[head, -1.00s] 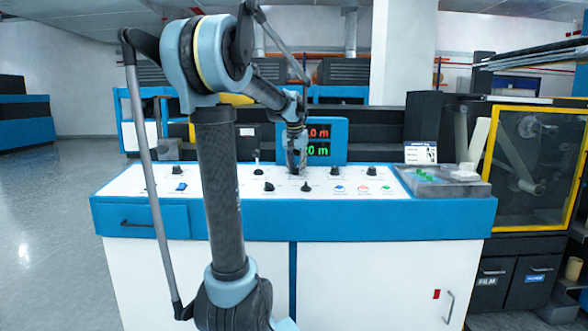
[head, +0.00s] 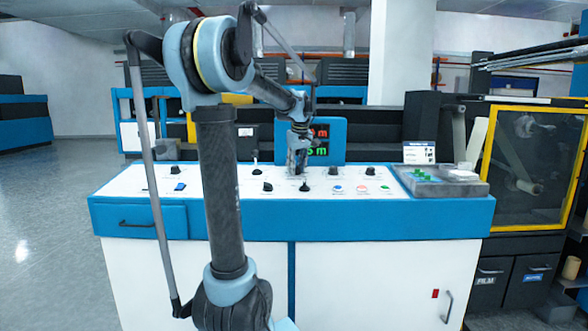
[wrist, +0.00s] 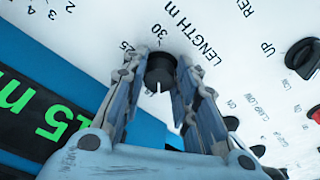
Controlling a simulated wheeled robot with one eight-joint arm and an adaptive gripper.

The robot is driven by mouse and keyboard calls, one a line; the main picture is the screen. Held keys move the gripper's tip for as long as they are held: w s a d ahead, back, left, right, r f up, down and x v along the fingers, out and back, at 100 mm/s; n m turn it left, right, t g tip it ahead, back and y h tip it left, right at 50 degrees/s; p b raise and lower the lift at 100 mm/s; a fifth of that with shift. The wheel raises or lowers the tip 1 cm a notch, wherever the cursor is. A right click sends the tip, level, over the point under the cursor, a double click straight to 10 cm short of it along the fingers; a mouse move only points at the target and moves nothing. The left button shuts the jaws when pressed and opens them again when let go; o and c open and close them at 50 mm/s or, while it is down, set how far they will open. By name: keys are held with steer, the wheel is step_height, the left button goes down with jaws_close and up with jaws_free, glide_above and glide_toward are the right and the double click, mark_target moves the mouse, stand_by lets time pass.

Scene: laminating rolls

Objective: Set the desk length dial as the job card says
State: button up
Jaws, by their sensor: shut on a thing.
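The black length dial (wrist: 159,70) sits on the white desk top, with "LENGTH m", "25" and "30" printed around it. A white pointer line shows on the dial's side nearest my gripper. My gripper (wrist: 160,77) is shut on the dial, one finger on each side; in the head view it is lowered to the desk (head: 298,168) and hides the dial. The job card (head: 419,152) stands at the desk's right rear; its text is too small to read. The display (head: 325,136) is partly covered by my arm; its green line ends in "5 m" (wrist: 45,125).
Other black knobs (head: 333,171) stand on both sides of the dial, with coloured buttons (head: 363,189) to the front right. A grey tray (head: 435,184) with green pieces lies at the desk's right end.

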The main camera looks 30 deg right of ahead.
steer(key=n, duration=0.4)
steer(key=shift+w+d+n+y, duration=0.1)
steer(key=shift+w+n+y, duration=0.1)
steer(key=shift+n+y, duration=0.15)
steer(key=shift+d+n+y, duration=0.1)
steer(key=shift+n+y, duration=0.15)
steer(key=shift+n, duration=1.3)
steer(key=o, duration=1.1)
steer(key=shift+w, duration=0.1)
steer(key=shift+c, duration=0.2)
steer(key=shift+s+r, duration=0.2)
steer(key=shift+r, duration=0.1)
steer(key=v, duration=1.1)
steer(key=shift+w+r, duration=0.2)
steer(key=shift+w, duration=0.05)
